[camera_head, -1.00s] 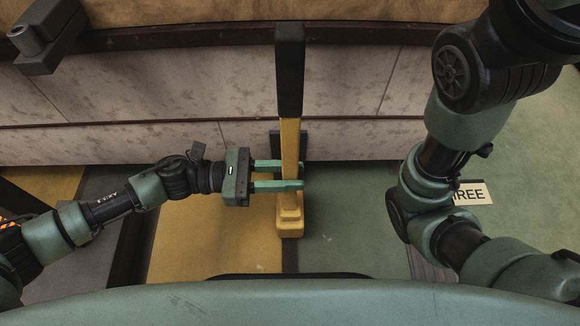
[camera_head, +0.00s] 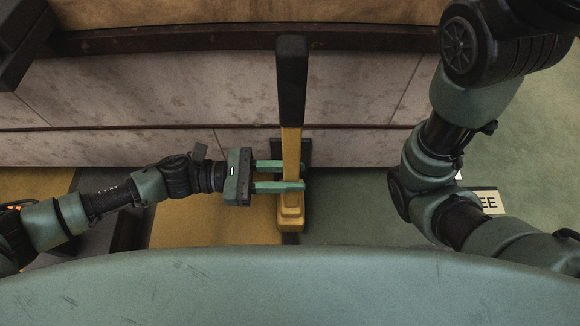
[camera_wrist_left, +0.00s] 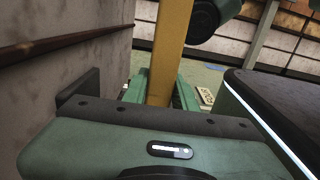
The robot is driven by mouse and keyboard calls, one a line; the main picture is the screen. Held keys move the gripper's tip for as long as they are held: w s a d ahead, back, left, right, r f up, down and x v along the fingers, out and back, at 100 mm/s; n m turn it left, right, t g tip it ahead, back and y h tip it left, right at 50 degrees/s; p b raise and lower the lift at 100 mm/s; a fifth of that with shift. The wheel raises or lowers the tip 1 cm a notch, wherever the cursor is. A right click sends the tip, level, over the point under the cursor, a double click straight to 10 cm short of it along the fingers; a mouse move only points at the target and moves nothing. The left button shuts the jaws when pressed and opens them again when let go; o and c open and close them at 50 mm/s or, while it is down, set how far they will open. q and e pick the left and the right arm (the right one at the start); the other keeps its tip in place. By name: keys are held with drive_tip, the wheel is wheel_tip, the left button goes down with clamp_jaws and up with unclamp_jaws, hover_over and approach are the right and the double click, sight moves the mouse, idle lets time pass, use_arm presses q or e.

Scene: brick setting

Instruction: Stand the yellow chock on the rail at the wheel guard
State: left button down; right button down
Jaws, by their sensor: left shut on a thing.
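The yellow chock (camera_head: 291,143) has a long yellow shaft, a black upper part and a wider yellow foot. My left gripper (camera_head: 303,176) is shut on its shaft, one green finger on each side, a little above the foot. In the left wrist view the yellow shaft (camera_wrist_left: 173,45) stands between the fingers (camera_wrist_left: 160,88). Whether the foot touches anything is unclear. A dark rail-like strip (camera_head: 365,38) runs across the top of the head view. A dark block (camera_head: 22,45) sits at its left end; I cannot tell if it is the wheel guard. My right gripper is out of view.
A pale stained wall face (camera_head: 130,95) lies beyond the chock, below the strip. Green floor (camera_head: 350,215) is open at the right, yellow floor (camera_head: 190,220) at the left. A lettered sign (camera_head: 488,202) lies partly behind my right arm.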

use_arm(q)
drive_tip(key=shift+r, duration=0.2)
drive_tip(key=shift+f+b, duration=0.25)
drive_tip(key=shift+b, duration=0.05)
drive_tip(key=c, duration=1.1)
unclamp_jaws()
drive_tip(key=shift+f, duration=0.15)
drive_tip(key=shift+r+p, duration=0.4)
drive_tip(key=shift+p, duration=0.05)
drive_tip(key=a+b, duration=0.3)
drive_tip(key=a, duration=0.9)
drive_tip(key=shift+f, duration=0.15)
